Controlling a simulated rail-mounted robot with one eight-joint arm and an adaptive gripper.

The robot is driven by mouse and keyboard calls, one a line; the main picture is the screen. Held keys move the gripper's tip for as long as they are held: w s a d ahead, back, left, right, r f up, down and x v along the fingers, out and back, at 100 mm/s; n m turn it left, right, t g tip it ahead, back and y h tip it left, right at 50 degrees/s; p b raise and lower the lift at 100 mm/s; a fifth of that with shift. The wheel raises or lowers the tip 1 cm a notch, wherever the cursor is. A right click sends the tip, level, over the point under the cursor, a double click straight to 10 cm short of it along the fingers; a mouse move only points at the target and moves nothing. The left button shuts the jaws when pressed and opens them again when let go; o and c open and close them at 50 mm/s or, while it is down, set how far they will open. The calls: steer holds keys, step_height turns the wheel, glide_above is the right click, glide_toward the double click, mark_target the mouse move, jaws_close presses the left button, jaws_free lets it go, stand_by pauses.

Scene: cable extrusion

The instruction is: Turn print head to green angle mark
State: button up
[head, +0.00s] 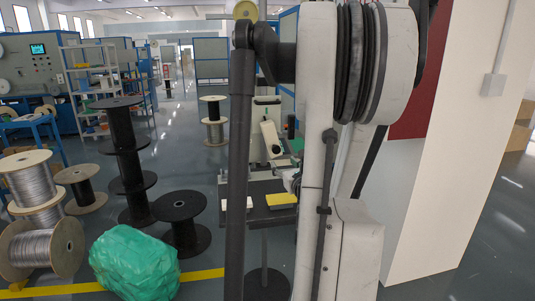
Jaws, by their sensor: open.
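A small white and dark device (270,138) stands at the back of a dark worktable (262,187), partly hidden behind my arm. I cannot tell whether it is the print head. No green angle mark can be made out. A small patch of green shows at the device's right, too small to identify. My arm's large white links fill the right middle of the head view and cover the table's right side. My gripper is not visible.
A yellow-topped block (281,200) lies at the table's front. Black spools (182,222), wire spools (42,249) and a green wrapped bundle (135,264) stand on the floor at left. A white wall or pillar (450,150) is at right. A floor aisle is open behind.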

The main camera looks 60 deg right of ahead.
mark_target(277, 150)
steer(key=shift+m+h, duration=0.3)
steer(key=x, duration=0.9)
steer(key=s+d+b+x, duration=0.1)
steer(key=x, duration=0.3)
steer(key=shift+w+d+f, duration=0.2)
steer(key=shift+d+f, duration=0.05)
steer(key=shift+f, duration=0.05)
jaws_close()
